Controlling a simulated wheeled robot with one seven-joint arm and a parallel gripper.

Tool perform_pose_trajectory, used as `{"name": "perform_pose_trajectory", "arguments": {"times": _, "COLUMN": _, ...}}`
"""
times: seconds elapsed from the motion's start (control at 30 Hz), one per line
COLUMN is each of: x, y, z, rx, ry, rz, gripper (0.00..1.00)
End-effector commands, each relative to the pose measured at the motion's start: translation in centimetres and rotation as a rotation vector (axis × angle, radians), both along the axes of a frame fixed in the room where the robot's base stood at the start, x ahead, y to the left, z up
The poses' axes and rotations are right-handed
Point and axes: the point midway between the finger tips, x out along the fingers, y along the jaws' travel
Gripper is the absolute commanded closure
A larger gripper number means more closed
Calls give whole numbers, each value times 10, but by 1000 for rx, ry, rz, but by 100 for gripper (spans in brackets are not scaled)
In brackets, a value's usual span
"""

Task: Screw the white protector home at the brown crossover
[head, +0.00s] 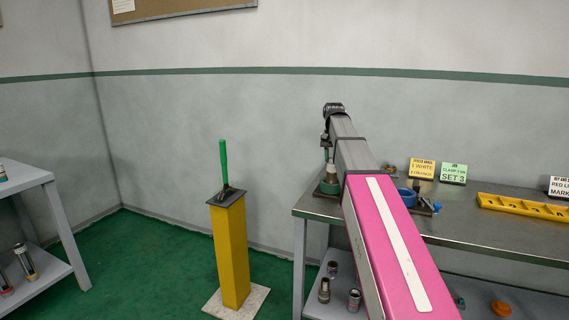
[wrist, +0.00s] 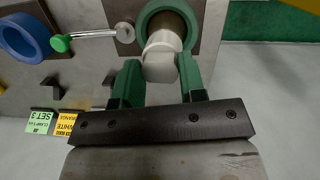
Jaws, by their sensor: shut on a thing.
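The white protector (wrist: 161,64) is between the two green fingers of my gripper (wrist: 160,70) in the wrist view, and my gripper is shut on it. The protector sits at the end of the brown crossover (wrist: 172,21) and in line with it; how far it is threaded on cannot be told. The crossover stands in a green ring vise (wrist: 144,16). My arm hides much of my gripper there.
A lever with a green knob (wrist: 61,43) is beside the vise. A blue ring vise (wrist: 22,38) is farther along the steel bench (head: 480,226). Yellow (head: 422,168) and green (head: 453,173) signs stand behind. A yellow post (head: 230,255) stands left of the bench.

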Motion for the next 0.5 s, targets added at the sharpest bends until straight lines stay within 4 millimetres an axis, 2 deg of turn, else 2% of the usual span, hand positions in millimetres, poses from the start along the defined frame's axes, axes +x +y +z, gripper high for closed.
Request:
{"name": "perform_pose_trajectory", "arguments": {"times": 0.03, "x": -1, "y": -2, "z": 0, "rx": 63, "ry": 11, "rz": 379, "gripper": 95}}
{"name": "perform_pose_trajectory", "arguments": {"times": 0.13, "x": -1, "y": -2, "z": 0, "rx": 63, "ry": 10, "rz": 282, "gripper": 95}}
{"name": "perform_pose_trajectory", "arguments": {"times": 0.17, "x": -1, "y": -2, "z": 0, "rx": 65, "ry": 9, "rz": 249, "gripper": 100}}
{"name": "perform_pose_trajectory", "arguments": {"times": 0.5, "x": -1, "y": -1, "z": 0, "rx": 67, "ry": -3, "rz": -142, "gripper": 100}}
